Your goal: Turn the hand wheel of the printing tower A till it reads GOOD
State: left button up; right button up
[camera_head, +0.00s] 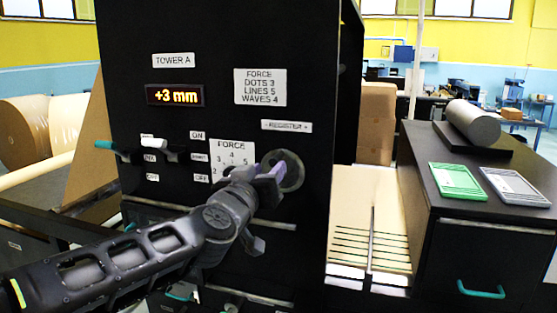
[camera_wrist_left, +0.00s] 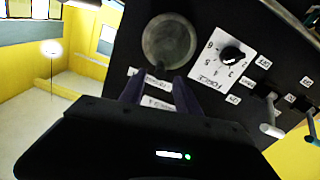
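Printing tower A (camera_head: 225,30) is a tall black cabinet with a "TOWER A" label. Its lit display (camera_head: 175,96) reads +3 mm. The hand wheel (camera_head: 292,166) is a dark grey disc below the REGISTER + label (camera_head: 286,126), partly hidden by my left gripper (camera_head: 271,174) in the head view. In the left wrist view the wheel (camera_wrist_left: 168,45) lies just beyond the fingertips of my left gripper (camera_wrist_left: 159,78). The two fingers are apart with nothing gripped between them; whether a fingertip touches the wheel I cannot tell. My right gripper is out of view.
A FORCE dial (camera_wrist_left: 232,54) and switches (camera_wrist_left: 270,128) sit beside the wheel. A sign (camera_head: 260,87) lists dots 3, lines 5, waves 4. To the right, a black cabinet bears a grey roll (camera_head: 474,123), a green panel (camera_head: 458,181) and a grey panel (camera_head: 514,186).

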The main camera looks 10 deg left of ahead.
aim_at(277, 160)
pick_arm(q)
jog(key=shift+w+a, duration=0.1)
jog(key=shift+w, duration=0.15)
jog(key=w, duration=0.7)
jog(key=shift+w+d, duration=0.15)
jog(key=shift+d, duration=0.15)
grip_shut()
